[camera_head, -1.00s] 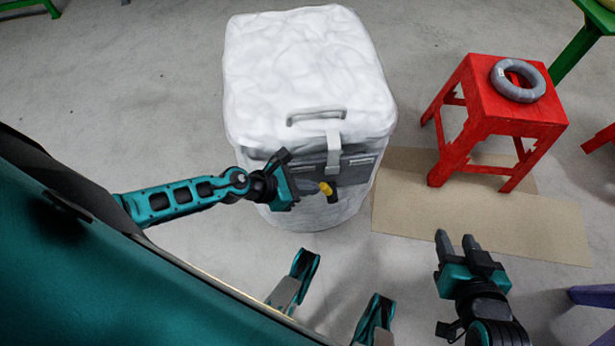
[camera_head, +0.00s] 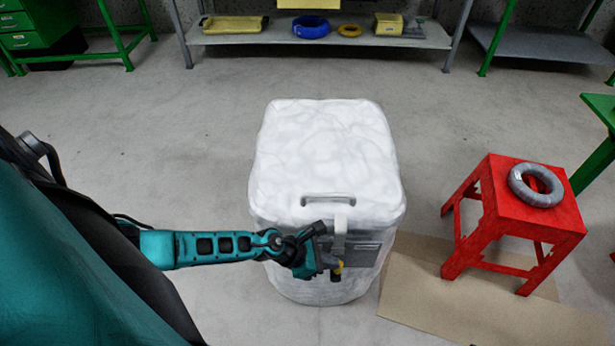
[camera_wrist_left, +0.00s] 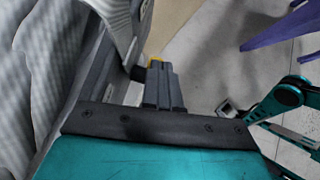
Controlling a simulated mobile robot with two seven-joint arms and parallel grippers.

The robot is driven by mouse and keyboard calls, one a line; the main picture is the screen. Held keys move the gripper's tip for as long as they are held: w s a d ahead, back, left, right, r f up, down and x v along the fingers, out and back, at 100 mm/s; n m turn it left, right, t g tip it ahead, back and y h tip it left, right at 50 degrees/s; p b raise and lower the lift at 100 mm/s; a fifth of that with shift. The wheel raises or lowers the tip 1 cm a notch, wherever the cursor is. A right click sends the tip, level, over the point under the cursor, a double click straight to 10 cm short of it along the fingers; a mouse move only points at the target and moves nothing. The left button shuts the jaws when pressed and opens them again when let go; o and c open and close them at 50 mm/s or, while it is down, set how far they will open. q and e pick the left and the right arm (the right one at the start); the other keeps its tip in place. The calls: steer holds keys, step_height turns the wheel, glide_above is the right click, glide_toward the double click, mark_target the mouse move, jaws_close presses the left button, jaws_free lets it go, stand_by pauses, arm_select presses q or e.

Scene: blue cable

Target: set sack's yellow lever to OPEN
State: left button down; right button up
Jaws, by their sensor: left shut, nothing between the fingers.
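The sack (camera_head: 325,150) is a bulky white block standing on the floor, with a handle slot (camera_head: 328,199) and a white strap on its near side. A grey panel (camera_head: 366,256) sits below the strap. The yellow lever (camera_head: 338,267) with a dark end sticks out low on the panel. My left gripper (camera_head: 328,262) is shut and empty, at the panel just left of the lever. In the left wrist view, the shut fingers (camera_wrist_left: 162,88) lie beside the panel, and a bit of yellow (camera_wrist_left: 155,58) shows just beyond their tips. Contact cannot be told. My right gripper is out of view.
A red stool (camera_head: 515,215) with a grey ring (camera_head: 536,185) on it stands to the right, by a flat cardboard sheet (camera_head: 450,300). A shelf (camera_head: 320,35) with coils is at the back. The floor between is clear.

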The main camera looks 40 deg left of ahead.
arm_select(q)
steer(key=shift+w+d+r, duration=0.25)
steer(key=shift+w+d, duration=0.3)
steer(key=shift+d, duration=0.3)
steer(key=w+d, duration=0.2)
steer(key=d, duration=0.1)
steer(key=shift+w+d+f, duration=0.1)
steer(key=shift+f, duration=0.3)
steer(key=shift+r+p, duration=0.1)
steer(key=shift+p, duration=0.2)
